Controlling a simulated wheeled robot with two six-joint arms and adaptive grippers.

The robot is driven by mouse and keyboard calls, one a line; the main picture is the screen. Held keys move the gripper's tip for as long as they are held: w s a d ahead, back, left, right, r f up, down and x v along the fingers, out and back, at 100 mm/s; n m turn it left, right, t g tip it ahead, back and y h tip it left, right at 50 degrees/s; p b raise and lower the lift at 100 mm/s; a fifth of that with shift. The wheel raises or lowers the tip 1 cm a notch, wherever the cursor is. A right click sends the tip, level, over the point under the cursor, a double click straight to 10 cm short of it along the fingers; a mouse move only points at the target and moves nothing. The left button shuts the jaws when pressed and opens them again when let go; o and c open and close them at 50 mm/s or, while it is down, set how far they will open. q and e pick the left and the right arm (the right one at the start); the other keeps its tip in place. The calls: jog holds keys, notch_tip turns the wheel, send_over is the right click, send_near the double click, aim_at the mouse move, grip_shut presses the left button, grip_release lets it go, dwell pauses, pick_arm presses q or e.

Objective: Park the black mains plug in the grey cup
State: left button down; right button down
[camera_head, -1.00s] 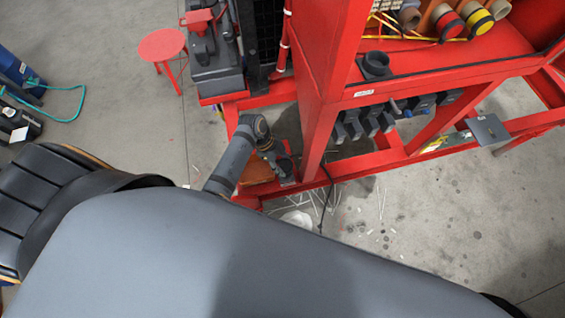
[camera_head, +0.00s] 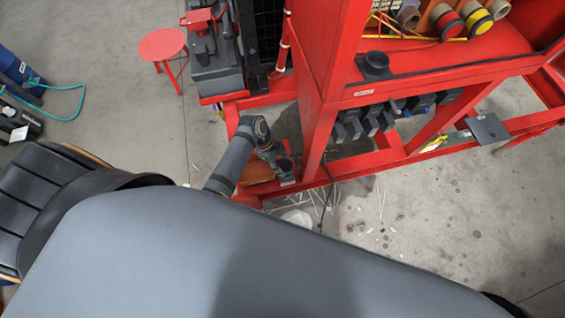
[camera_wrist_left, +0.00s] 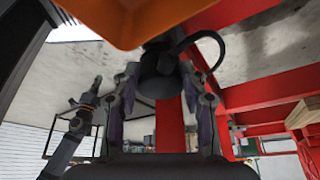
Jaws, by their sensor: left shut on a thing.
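My left gripper (camera_head: 284,167) is low beside the red frame's post in the head view, small and partly hidden by its own wrist. In the left wrist view, my left gripper (camera_wrist_left: 158,78) is shut on the black mains plug (camera_wrist_left: 158,88), a dark round body between the fingertips. A black cable (camera_wrist_left: 207,36) loops from the plug to the right. The plug cannot be made out in the head view. The dark grey cup (camera_head: 375,66) stands upright on the red frame's ledge, up and right of the gripper.
An orange-brown tray-like thing (camera_wrist_left: 140,18) hangs close above the plug in the wrist view. The red post (camera_head: 318,110) stands between gripper and cup. Dark blocks (camera_head: 370,122) sit under the ledge. A red stool (camera_head: 162,45) stands at upper left. Floor at right is mostly clear.

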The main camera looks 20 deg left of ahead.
pick_arm(q)
jog(key=shift+f+b, duration=0.8)
jog(key=shift+f, duration=0.6)
jog(key=c, duration=0.6)
grip_release()
jog(key=shift+c, duration=0.2)
jog(key=shift+r, duration=0.1)
jog(key=v, duration=1.2)
jog(key=shift+s, duration=0.1)
